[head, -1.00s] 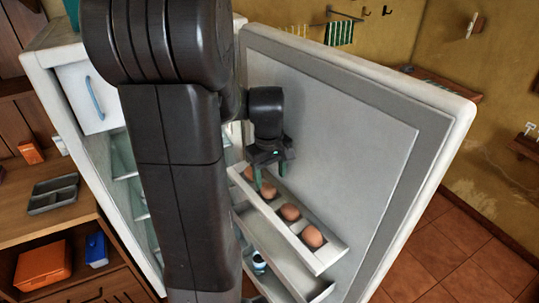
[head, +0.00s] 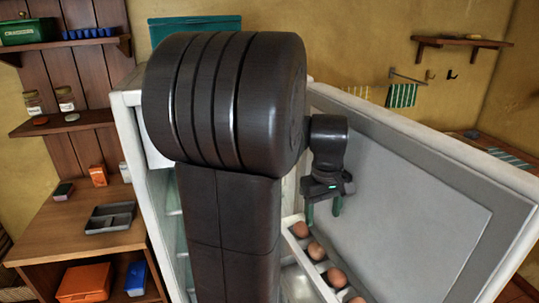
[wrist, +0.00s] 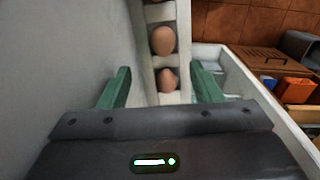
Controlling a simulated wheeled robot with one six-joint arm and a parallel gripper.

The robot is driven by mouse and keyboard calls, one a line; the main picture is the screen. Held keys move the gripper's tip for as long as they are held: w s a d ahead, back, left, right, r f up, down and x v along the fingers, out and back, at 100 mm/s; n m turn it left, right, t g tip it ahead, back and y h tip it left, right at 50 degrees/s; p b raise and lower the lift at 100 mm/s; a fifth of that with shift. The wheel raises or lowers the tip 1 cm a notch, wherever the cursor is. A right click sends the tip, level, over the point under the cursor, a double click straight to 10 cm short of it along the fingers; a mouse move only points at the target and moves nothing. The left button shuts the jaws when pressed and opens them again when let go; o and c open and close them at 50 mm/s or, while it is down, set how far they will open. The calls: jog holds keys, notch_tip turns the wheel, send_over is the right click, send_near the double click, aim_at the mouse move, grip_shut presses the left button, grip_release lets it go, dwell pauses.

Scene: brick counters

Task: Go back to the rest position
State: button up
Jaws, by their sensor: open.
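My gripper (head: 322,212) hangs beside the inner face of the open fridge door (head: 410,210), above the egg rack. In the wrist view its green fingers (wrist: 165,88) are apart with nothing held between them. Several brown eggs sit in a row in the white door rack (head: 322,268), and the nearest to the gripper is an egg (head: 300,229) just below and left of the fingers. In the wrist view an egg (wrist: 168,79) shows in the rack beyond the fingers. My arm hides much of the fridge (head: 135,150) interior.
A wooden counter at left holds a grey divided tray (head: 110,217) and an orange container (head: 98,175). An orange box (head: 84,282) and a blue box (head: 136,277) sit on the shelf below. Wall shelves (head: 62,123) are behind. The fridge door closes in the gripper's right side.

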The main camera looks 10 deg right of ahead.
aim_at(319, 248)
jog(key=f, duration=1.2)
jog(key=shift+d+f, duration=0.1)
jog(key=shift+d, duration=0.1)
jog(key=shift+s+f, duration=0.1)
jog(key=shift+f, duration=0.1)
jog(key=shift+a, duration=0.1)
